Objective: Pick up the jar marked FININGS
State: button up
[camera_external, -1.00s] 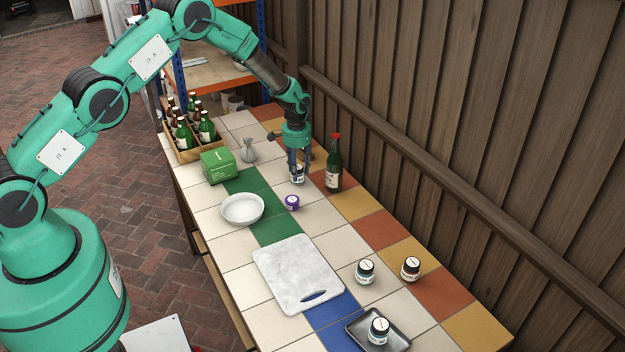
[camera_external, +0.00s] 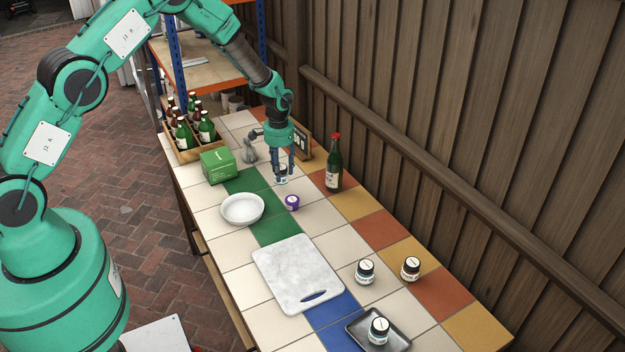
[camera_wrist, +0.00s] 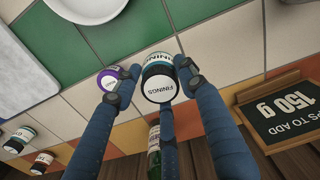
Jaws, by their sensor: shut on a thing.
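The jar marked FININGS (camera_wrist: 159,84) has a white lid with dark lettering and a dark body with a label band. My gripper (camera_wrist: 150,78) is shut on it in the wrist view, with fingers on both sides. In the external view my gripper (camera_external: 283,176) points down over the tiled table, and the jar (camera_external: 281,174) shows small and partly hidden between the fingers. It appears to be held above the tiles.
A white bowl (camera_external: 242,209), green box (camera_external: 218,165) and chalkboard sign (camera_wrist: 287,108) are near. Other jars (camera_external: 365,271) stand farther forward, one on a tray (camera_external: 395,342).

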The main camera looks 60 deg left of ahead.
jog(key=s+d, duration=0.2)
jog(key=s, duration=0.5)
jog(key=shift+s+d+r, duration=0.15)
jog(key=shift+s+r, duration=0.2)
jog(key=shift+s, duration=0.1)
dwell(0.3)
